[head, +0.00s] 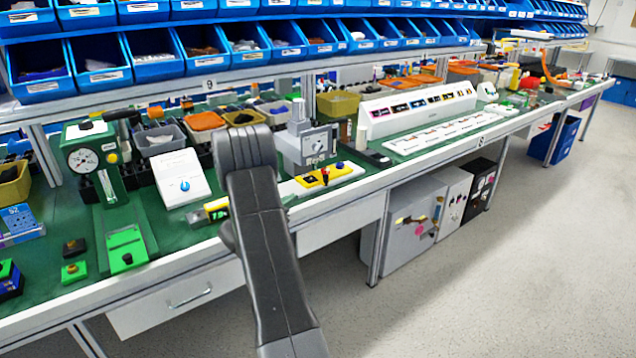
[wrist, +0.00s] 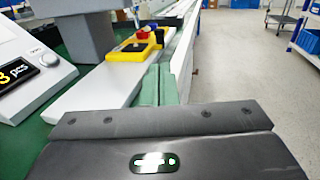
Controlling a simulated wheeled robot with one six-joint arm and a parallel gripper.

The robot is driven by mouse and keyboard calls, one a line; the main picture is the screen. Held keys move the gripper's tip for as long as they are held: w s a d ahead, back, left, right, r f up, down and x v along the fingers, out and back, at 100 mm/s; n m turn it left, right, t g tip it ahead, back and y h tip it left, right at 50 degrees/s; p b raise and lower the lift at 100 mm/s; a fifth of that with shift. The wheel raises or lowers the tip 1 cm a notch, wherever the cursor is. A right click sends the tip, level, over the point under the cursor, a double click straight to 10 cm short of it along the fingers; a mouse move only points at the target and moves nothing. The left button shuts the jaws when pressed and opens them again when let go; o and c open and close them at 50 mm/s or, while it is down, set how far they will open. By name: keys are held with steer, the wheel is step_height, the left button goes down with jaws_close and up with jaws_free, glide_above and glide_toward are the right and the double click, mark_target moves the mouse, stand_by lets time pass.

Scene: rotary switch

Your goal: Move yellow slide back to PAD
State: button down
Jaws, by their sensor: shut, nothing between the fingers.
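The yellow slide (head: 312,180) sits on a white rail (head: 349,174) near the bench's front edge, below a grey machine. In the wrist view the yellow slide (wrist: 124,54) has red, blue and black parts on top and lies beyond my fingertips, to their upper left. The white rail (wrist: 95,96) runs from it toward the lower left. My gripper (wrist: 158,70) shows as two green fingers pressed together, empty and apart from the slide. In the head view my dark arm hides the fingers. I cannot make out a marking that reads PAD.
The grey machine (head: 307,143) stands behind the slide. A display with a knob (wrist: 30,68) is at the left of the wrist view. A white box with a blue knob (head: 183,187) and a green dial press (head: 92,160) stand farther left. The aisle floor (head: 520,250) is clear.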

mark_target(324, 178)
steer(key=x, duration=1.3)
steer(key=shift+w+d+p, duration=0.25)
steer(key=shift+p, duration=0.15)
